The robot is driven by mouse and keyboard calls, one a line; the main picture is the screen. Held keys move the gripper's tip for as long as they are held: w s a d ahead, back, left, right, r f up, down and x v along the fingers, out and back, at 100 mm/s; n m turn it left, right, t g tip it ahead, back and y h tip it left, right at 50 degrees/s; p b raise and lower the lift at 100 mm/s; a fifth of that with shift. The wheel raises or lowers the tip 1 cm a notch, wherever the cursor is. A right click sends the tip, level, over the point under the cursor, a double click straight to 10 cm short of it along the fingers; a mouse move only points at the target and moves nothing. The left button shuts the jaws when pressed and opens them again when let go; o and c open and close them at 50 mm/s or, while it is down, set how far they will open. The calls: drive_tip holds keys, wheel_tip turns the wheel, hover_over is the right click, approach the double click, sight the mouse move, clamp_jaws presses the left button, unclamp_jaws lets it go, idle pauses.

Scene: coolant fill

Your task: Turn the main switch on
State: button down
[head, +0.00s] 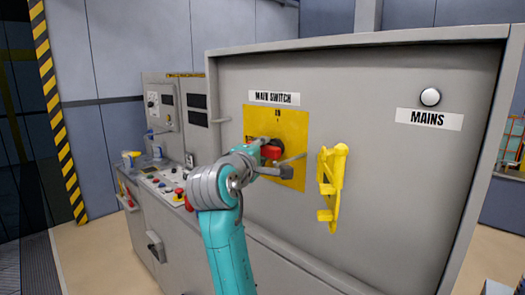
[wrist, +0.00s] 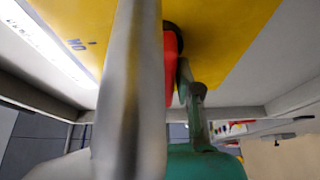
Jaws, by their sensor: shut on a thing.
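The main switch has a yellow plate (head: 293,128) on the grey cabinet, under a "MAIN SWITCH" label (head: 274,98). Its red handle (head: 271,152) shows at the plate's middle, partly hidden by my gripper (head: 276,158). My gripper is at the plate and shut on the red handle. In the wrist view the red handle (wrist: 170,62) stands beside a dark round hub against the yellow plate (wrist: 225,35), with a finger close on its right. A blurred grey bar covers much of that view. The handle's exact angle is hard to tell.
A yellow bracket (head: 331,185) sticks out of the cabinet to the right of the switch. A white round lamp (head: 430,97) sits above a "MAINS" label (head: 429,119). A control desk with buttons (head: 165,182) and a spray bottle (head: 155,146) stands at left.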

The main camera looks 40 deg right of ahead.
drive_tip(key=m+h, duration=0.1)
drive_tip(key=m, duration=0.3)
drive_tip(key=shift+r+m+h, duration=0.15)
drive_tip(key=shift+m+h, duration=0.15)
drive_tip(key=shift+h, duration=0.1)
drive_tip(key=m+h, duration=0.1)
drive_tip(key=m, duration=0.1)
drive_tip(key=m+h, duration=0.1)
drive_tip(key=m, duration=0.2)
drive_tip(key=shift+s+r, duration=0.15)
drive_tip(key=m+g+h, duration=0.1)
drive_tip(key=m, duration=0.2)
drive_tip(key=m+g+h, duration=0.1)
drive_tip(key=m, duration=0.2)
drive_tip(key=shift+s+r+m+g, duration=0.1)
drive_tip(key=shift+s+m+g, duration=0.1)
drive_tip(key=shift+m+g, duration=0.15)
drive_tip(key=shift+s+d+m+g+h, duration=0.1)
drive_tip(key=shift+m+g+h, duration=0.2)
drive_tip(key=shift+m+g, duration=0.9)
drive_tip(key=shift+s+m+g+h, duration=0.1)
drive_tip(key=shift+m+g+h, duration=0.25)
drive_tip(key=shift+m, duration=1.5)
drive_tip(key=c, duration=0.9)
unclamp_jaws()
